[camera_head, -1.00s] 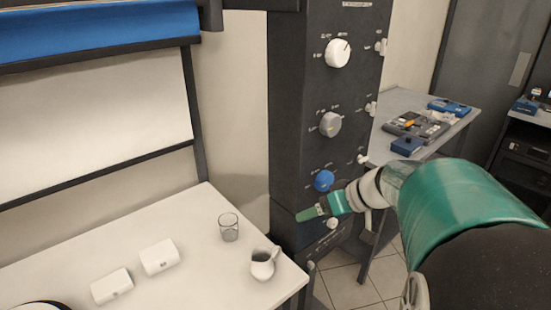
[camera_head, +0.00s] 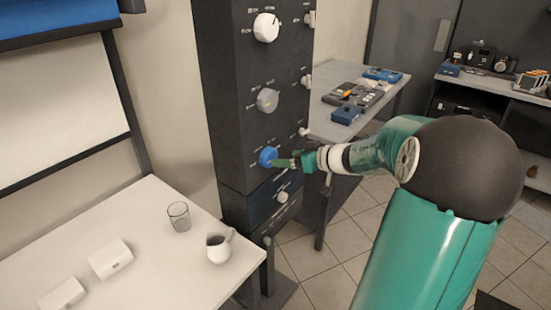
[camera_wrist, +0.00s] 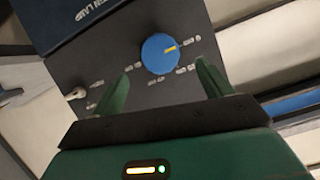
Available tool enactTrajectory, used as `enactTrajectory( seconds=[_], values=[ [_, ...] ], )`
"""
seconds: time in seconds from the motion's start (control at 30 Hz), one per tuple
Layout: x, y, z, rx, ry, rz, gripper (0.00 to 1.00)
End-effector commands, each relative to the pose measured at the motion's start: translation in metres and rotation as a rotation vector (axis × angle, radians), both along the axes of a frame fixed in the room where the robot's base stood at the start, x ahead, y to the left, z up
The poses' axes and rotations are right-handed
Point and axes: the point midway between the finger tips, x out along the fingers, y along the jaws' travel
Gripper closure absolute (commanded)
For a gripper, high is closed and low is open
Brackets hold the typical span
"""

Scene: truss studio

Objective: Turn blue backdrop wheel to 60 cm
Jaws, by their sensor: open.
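The blue backdrop wheel (camera_head: 268,157) is the lowest of three round knobs on the front of the dark column. My gripper (camera_head: 286,162) is right at the wheel in the head view. In the wrist view my gripper (camera_wrist: 163,84) is open, with one green finger on each side below the wheel. The wheel appears between and just beyond the fingertips; I cannot tell whether they touch it.
Above the wheel are a grey knob (camera_head: 267,100) and a white knob (camera_head: 266,27). A white table (camera_head: 150,225) at left holds a glass (camera_head: 179,216), a pitcher (camera_head: 219,246) and white boxes. The blue backdrop roll (camera_head: 60,18) hangs upper left.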

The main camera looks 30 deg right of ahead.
Motion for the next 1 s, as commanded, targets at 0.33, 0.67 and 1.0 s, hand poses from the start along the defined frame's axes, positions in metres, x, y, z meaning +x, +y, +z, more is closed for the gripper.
enactTrajectory(
  seconds=[0.33,0.67,1.0],
  values=[
    [0.046,0.018,-0.020,0.000,0.001,0.001,0.22],
    [0.051,0.020,-0.022,0.000,0.001,0.000,0.22],
    [0.050,0.019,-0.022,0.000,0.001,0.000,0.67]
  ],
)
